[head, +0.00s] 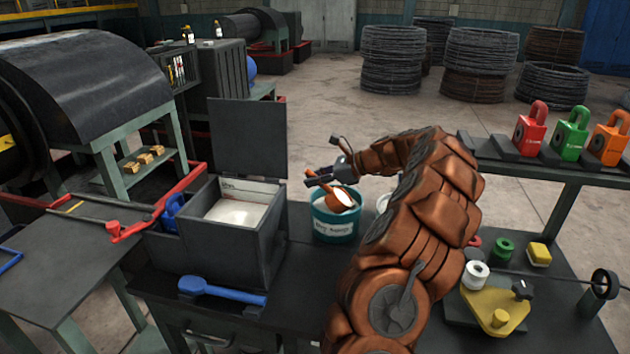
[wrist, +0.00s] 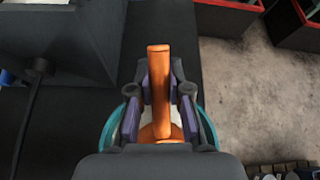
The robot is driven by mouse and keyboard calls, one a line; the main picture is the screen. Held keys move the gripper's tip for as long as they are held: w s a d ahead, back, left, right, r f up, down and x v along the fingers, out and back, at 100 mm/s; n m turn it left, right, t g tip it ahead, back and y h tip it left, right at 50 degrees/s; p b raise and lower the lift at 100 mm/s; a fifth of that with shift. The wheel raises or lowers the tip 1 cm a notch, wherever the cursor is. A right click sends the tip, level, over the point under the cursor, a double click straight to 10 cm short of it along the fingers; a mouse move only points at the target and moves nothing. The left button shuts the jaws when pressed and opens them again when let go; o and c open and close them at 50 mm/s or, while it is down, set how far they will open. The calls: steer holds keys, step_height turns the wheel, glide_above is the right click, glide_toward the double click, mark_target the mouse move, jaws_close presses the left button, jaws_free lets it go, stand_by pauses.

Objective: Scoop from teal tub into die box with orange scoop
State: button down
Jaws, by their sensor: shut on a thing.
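The teal tub (head: 334,222) stands on the dark bench in the middle of the head view; its rim (wrist: 112,118) shows in the wrist view. My gripper (head: 318,178) is above the tub, shut on the handle of the orange scoop (head: 338,201). In the wrist view the orange handle (wrist: 160,85) sits between both fingers of my gripper (wrist: 160,95). The scoop's bowl is at the tub's mouth and looks tilted, with pale material visible at it. The die box (head: 262,239) is left of the tub, its lid (head: 248,135) raised, with white powder (head: 237,211) inside.
A blue scoop-like tool (head: 222,291) lies on the bench in front of the die box. The raised lid stands tall behind the box. A shelf (head: 560,170) with red, green and orange padlocks is at the right.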

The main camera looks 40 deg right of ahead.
steer(key=shift+r+p, duration=2.2)
steer(key=shift+r, duration=1)
steer(key=shift+r+g+h+p, duration=0.3)
steer(key=shift+g+p, duration=0.2)
steer(key=shift+p, duration=0.5)
steer(key=shift+f, duration=0.1)
steer(key=shift+r+n+g+h, duration=0.15)
steer(key=shift+n+g+h, duration=0.05)
steer(key=shift+g+h, duration=0.7)
steer(key=shift+r+n+g+h, duration=0.15)
steer(key=shift+n+g+h, duration=0.05)
steer(key=shift+g+h, duration=0.65)
